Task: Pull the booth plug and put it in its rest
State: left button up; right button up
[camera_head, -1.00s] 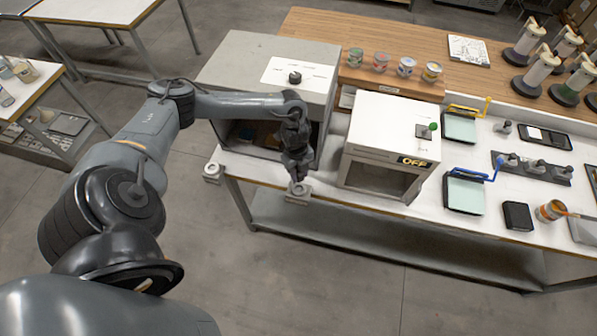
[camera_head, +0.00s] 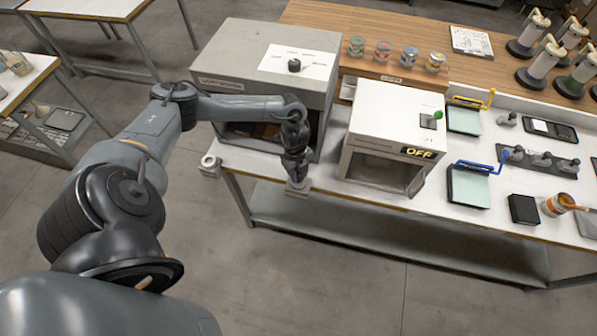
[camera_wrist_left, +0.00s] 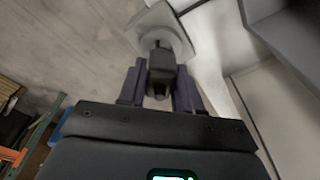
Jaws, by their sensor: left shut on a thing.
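My left gripper (camera_head: 297,181) is at the front edge of the white table, just over a small grey fixture (camera_head: 298,188). In the left wrist view its fingers (camera_wrist_left: 160,92) are shut on a black plug (camera_wrist_left: 161,70). The plug's far end meets or lies just over the pale round fixture (camera_wrist_left: 163,34); I cannot tell whether it is seated. A second, ring-shaped grey fixture (camera_head: 210,165) is at the table edge to the left. The grey booth (camera_head: 265,65) stands behind the gripper, with a dial on top. My right gripper is out of view.
A white box (camera_head: 395,125) with an OFF sign stands right of the gripper. Several small cans (camera_head: 383,50) stand on the wooden shelf behind. The floor in front is clear.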

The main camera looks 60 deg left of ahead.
pick_arm(q)
jog(key=shift+f, duration=0.4)
dwell(0.5)
jog(key=shift+f+b, duration=0.8)
jog(key=o, duration=1.1)
jog(key=shift+o, duration=0.2)
jog(key=shift+r, duration=0.15)
